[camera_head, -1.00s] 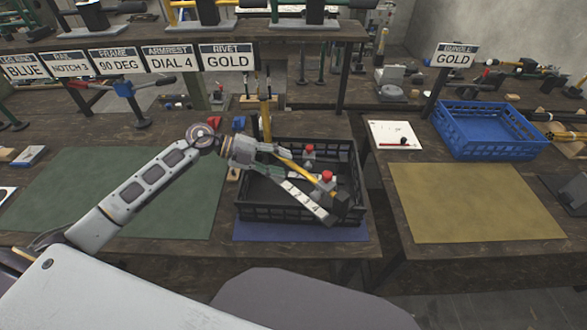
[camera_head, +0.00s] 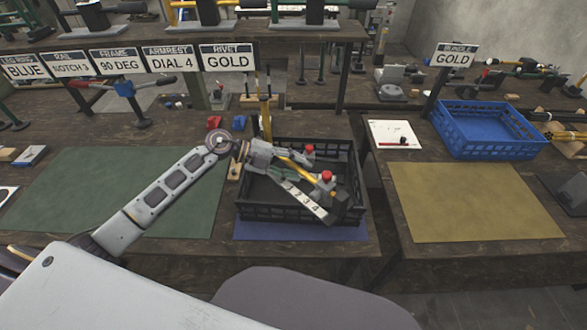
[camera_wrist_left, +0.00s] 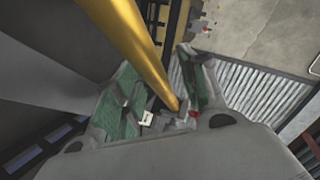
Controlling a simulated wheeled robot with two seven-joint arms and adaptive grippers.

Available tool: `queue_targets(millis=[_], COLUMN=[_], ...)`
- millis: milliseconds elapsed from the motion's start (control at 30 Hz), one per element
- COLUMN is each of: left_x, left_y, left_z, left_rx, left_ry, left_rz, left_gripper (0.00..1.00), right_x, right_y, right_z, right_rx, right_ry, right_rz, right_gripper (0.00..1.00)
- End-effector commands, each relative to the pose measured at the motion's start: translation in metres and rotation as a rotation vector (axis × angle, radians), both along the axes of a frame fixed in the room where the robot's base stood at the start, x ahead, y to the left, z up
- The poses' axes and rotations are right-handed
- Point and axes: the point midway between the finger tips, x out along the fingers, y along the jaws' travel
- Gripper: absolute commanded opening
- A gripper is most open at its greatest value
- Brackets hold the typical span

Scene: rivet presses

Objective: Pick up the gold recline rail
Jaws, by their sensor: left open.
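A gold rail (camera_head: 265,122) stands upright behind the black crate, its lower part hidden by my left gripper. My left gripper (camera_head: 280,158) is open over the crate's left rear part, close to this rail. A second gold bar (camera_head: 297,160) slants inside the crate, beside a white numbered strip (camera_head: 307,200) and red knobs (camera_head: 326,176). In the left wrist view, a gold bar (camera_wrist_left: 140,45) runs from the top down between my spread green-padded fingers. I cannot tell which gold bar this is, or whether the fingers touch it. My right gripper is out of view.
The black crate (camera_head: 285,213) sits on a blue mat (camera_head: 300,232). A green mat (camera_head: 110,185) lies left and a yellow mat (camera_head: 475,205) right, both clear. A blue crate (camera_head: 490,145) stands behind the yellow mat. A shelf with labels (camera_head: 228,57) overhangs the rear.

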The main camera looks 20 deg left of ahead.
Motion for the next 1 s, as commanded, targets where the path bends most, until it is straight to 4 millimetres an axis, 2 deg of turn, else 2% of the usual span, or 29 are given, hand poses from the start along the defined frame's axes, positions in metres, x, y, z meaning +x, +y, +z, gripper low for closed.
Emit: queue_targets(millis=[167,400,500,767,1000], left_x=[0.0,0.0,0.0,0.0,0.0], left_y=[0.0,0.0,0.0,0.0,0.0], left_z=[0.0,0.0,0.0,0.001,0.002], left_rx=[0.0,0.0,0.0,-0.001,-0.001], left_ry=[0.0,0.0,0.0,-0.002,-0.001], left_rz=[0.0,0.0,0.0,0.0,0.0], left_gripper=[0.41,0.1,0.0,0.0,0.0], right_x=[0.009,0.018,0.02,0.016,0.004], right_y=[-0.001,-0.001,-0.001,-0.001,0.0], right_z=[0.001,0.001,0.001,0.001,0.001], right_rx=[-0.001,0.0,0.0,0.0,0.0], right_ry=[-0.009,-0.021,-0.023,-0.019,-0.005], right_rz=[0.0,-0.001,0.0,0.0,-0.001], right_gripper=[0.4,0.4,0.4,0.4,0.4])
